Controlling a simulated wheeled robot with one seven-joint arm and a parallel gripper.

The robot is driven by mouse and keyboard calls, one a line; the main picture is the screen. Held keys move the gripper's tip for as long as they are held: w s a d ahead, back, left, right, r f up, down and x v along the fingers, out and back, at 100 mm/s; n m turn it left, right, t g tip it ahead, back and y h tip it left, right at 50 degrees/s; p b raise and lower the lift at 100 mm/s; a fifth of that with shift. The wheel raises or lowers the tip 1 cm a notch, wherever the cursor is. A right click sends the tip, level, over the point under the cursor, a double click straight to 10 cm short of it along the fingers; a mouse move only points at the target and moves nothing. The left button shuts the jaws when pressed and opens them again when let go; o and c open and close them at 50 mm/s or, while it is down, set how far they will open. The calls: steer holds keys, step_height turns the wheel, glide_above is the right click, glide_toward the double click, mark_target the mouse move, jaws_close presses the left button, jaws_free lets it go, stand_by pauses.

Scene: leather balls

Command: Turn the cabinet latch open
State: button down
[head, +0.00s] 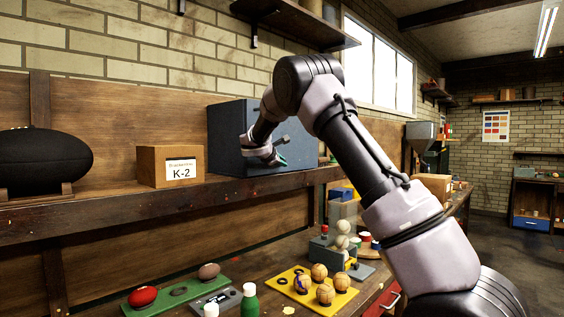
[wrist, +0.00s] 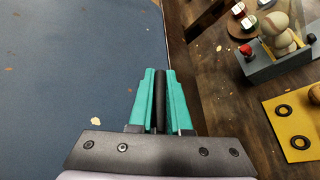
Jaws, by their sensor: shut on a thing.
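The blue-grey cabinet (head: 228,140) stands on the wooden shelf against the wall. Its flat blue face also fills the left of the wrist view (wrist: 70,70). My gripper (head: 279,160) is at the cabinet's front, towards its right side. In the wrist view, the green fingers of my gripper (wrist: 159,100) are shut on a dark, narrow bar, the latch handle (wrist: 160,88), which lies lengthwise between them. The latch's mount is hidden, and I cannot tell its exact angle to the cabinet.
A cardboard box marked K-2 (head: 171,166) and a black ball (head: 44,160) on a stand share the shelf, left of the cabinet. Below, the bench holds a yellow tray (head: 343,300) with several tan balls and a green tray (head: 175,294) with red and brown balls.

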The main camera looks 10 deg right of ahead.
mark_target(276, 173)
steer(key=a+f+g+y, duration=0.1)
steer(key=g+y, duration=0.1)
steer(key=y, duration=0.1)
steer(key=s+f+m+g+y, duration=0.1)
steer(key=f+g+y, duration=0.1)
steer(key=g+y, duration=0.1)
steer(key=s+a+f+m+g+y, duration=0.1)
steer(key=g+y, duration=0.1)
steer(key=g, duration=0.1)
steer(key=shift+a+f+y, duration=0.15)
steer(key=shift+a+y, duration=0.15)
steer(key=shift+y, duration=0.1)
steer(key=shift+s+a+f+m+g+y, duration=0.1)
steer(key=shift+s+a+m+g+y, duration=0.25)
steer(key=shift+g+y, duration=0.35)
steer(key=shift+s+a+f+m+g+y, duration=0.15)
steer(key=shift+a+g+y, duration=0.3)
steer(key=shift+y, duration=0.55)
steer(key=shift+s+a, duration=0.1)
steer(key=c, duration=1.2)
jaws_free()
steer(key=shift+o, duration=0.2)
